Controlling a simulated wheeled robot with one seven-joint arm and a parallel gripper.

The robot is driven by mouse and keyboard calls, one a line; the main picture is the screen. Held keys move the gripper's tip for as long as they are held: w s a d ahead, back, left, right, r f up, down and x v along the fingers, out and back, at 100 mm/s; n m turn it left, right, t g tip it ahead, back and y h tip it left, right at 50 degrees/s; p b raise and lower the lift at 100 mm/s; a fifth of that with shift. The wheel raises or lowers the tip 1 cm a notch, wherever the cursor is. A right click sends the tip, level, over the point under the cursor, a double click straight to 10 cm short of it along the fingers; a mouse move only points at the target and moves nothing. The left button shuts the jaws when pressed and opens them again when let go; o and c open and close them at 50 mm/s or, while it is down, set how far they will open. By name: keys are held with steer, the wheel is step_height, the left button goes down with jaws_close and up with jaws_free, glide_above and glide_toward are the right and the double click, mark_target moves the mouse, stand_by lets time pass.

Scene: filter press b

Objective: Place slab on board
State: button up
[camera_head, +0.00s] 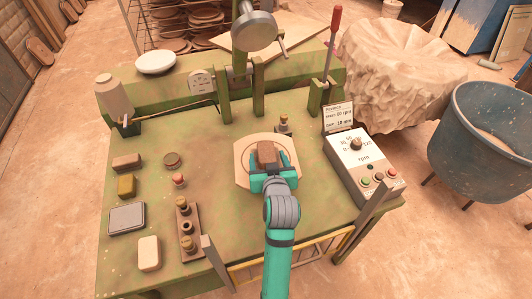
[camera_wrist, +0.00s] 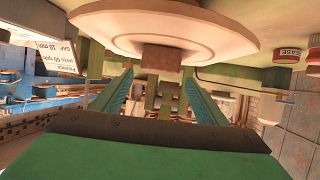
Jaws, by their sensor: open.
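A brown block that looks like the slab (camera_head: 267,153) is over the middle of the pale board (camera_head: 244,173) on the green table. In the wrist view, which looks upside down, the slab (camera_wrist: 162,58) appears to rest against the round board (camera_wrist: 225,35). My gripper (camera_head: 269,162) is at the board, its teal fingers on either side of the slab. In the wrist view the fingers (camera_wrist: 159,97) stand wide apart with a gap to the slab. The slab's near side is partly hidden by my gripper in the head view.
A control box (camera_head: 364,163) with dial and buttons stands to the right. A wooden strip with knobs (camera_head: 186,233) and several small blocks lie on the left. A press wheel (camera_head: 253,32) and green posts (camera_head: 258,93) rise behind. A red-handled lever (camera_head: 332,45) stands at back right.

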steer(key=v, duration=0.6)
steer(key=shift+s, duration=0.15)
steer(key=shift+s+d, duration=0.1)
steer(key=shift+s, duration=0.15)
steer(key=shift+m+h, duration=0.3)
steer(key=shift+m, duration=0.2)
steer(key=s+f, duration=0.6)
steer(key=f, duration=0.1)
steer(key=shift+s+f, duration=0.2)
steer(key=shift+s, duration=0.2)
steer(key=shift+m+t+h, duration=0.3)
steer(key=shift+t+h, duration=0.1)
steer(key=shift+h, duration=0.1)
steer(key=s+f, duration=0.1)
steer(key=s, duration=0.2)
steer(key=s+f, duration=0.2)
steer(key=s, duration=0.1)
steer(key=s+f, duration=0.1)
steer(key=s, duration=0.2)
steer(key=shift+s+f, duration=0.35)
steer(key=shift+f, duration=0.05)
steer(key=s+a+r+t, duration=0.1)
steer(key=s+r, duration=0.1)
steer(key=s, duration=1.8)
steer(key=shift+s+a, duration=0.25)
steer(key=shift+a, duration=0.05)
steer(key=shift+r, duration=0.1)
